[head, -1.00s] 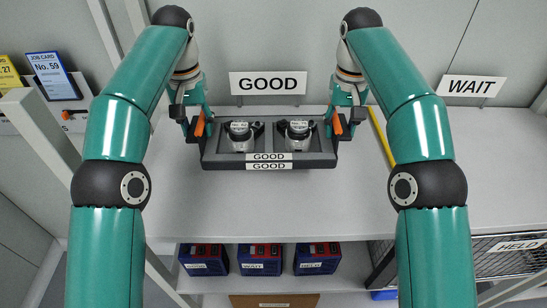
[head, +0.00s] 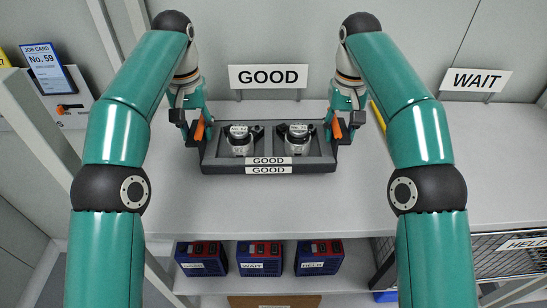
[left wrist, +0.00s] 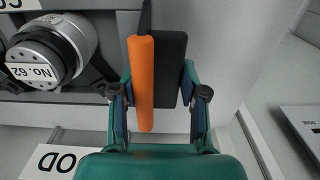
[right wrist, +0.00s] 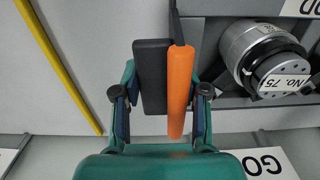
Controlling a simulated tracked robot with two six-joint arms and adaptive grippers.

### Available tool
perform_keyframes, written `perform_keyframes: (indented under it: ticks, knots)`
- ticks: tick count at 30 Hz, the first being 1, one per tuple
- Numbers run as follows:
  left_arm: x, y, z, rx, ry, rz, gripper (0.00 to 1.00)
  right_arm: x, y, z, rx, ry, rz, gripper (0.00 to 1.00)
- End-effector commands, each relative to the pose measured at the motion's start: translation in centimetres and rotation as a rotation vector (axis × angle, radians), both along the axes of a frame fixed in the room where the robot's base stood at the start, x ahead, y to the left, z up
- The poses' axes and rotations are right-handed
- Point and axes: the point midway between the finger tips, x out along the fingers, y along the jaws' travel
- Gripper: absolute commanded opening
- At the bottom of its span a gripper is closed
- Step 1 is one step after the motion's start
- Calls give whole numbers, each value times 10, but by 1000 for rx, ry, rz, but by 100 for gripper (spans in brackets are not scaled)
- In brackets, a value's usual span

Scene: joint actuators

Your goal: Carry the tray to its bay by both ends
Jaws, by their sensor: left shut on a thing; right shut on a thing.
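The dark grey tray (head: 220,166) with GOOD labels on its front is level in front of the GOOD wall sign (head: 268,77). It carries two silver actuators in its wells: the left one (head: 239,142), tagged No. 62 in the left wrist view (left wrist: 65,40), and the right one (head: 298,142), tagged No. 75 in the right wrist view (right wrist: 250,45). My left gripper (head: 198,130) is shut on the tray's left orange handle (left wrist: 143,85). My right gripper (head: 340,130) is shut on its right orange handle (right wrist: 180,90). I cannot tell whether the tray touches the worktop.
The pale worktop (head: 270,210) is clear in front of the tray. A yellow strip (head: 377,117) runs along it at right. A WAIT sign (head: 477,80) stands further right. Blue and red boxes (head: 259,258) sit on the lower shelf. A job card (head: 48,69) is at far left.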

Motion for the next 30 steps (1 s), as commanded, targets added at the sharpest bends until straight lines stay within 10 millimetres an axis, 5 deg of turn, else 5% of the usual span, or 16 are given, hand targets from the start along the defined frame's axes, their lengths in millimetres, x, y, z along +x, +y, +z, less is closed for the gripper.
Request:
perform_keyframes:
  ticks: [6, 7, 11, 30]
  knots:
    - [0, 6, -14, 7, -4, 9, 0, 1, -7, -14, -8, -5, -10, 0]
    - [0, 6, -13, 8, -1, 9, 46, 1, -7, -13, -9, -2, -10, 45]
    - [0, 5, -12, 7, -1, 8, 68, 0, -7, -12, -7, -2, -10, 67]
    - [0, 1, -12, 3, 0, 1, 69, 0, -3, -12, -4, 0, -4, 68]
